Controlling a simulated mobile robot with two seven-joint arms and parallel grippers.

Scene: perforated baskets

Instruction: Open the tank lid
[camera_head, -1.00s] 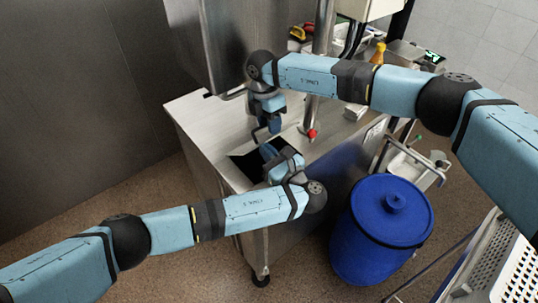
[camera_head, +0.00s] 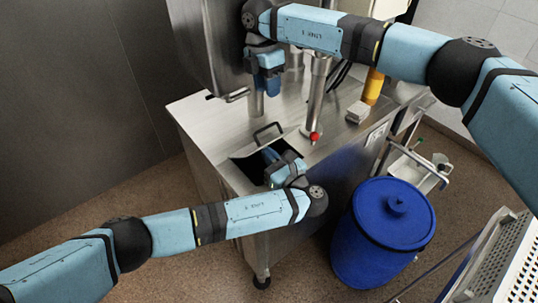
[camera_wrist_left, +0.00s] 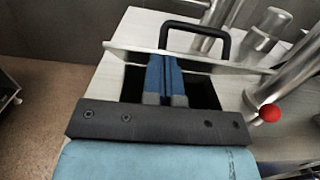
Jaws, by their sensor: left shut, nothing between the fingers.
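The metal tank lid (camera_wrist_left: 190,58) is tilted up above a dark rectangular opening (camera_head: 250,167) in the steel tank top. Its black bar handle (camera_head: 268,132) stands on its upper side and also shows in the left wrist view (camera_wrist_left: 226,42). My left gripper (camera_wrist_left: 164,62) is shut and empty, with its blue fingers reaching over the opening to the lid's underside. Whether they touch the lid is hard to tell. In the head view this gripper (camera_head: 271,156) is partly hidden by its wrist. My right gripper (camera_head: 273,88) is above and behind the handle, apart from it; its jaw state is unclear.
A vertical steel pipe (camera_head: 318,90) with a red knob (camera_head: 314,137) stands right of the opening. A blue lidded barrel (camera_head: 385,235) stands on the floor at the right front. A yellow-orange bottle (camera_head: 374,86) is at the back right. A perforated basket (camera_head: 523,270) is at lower right.

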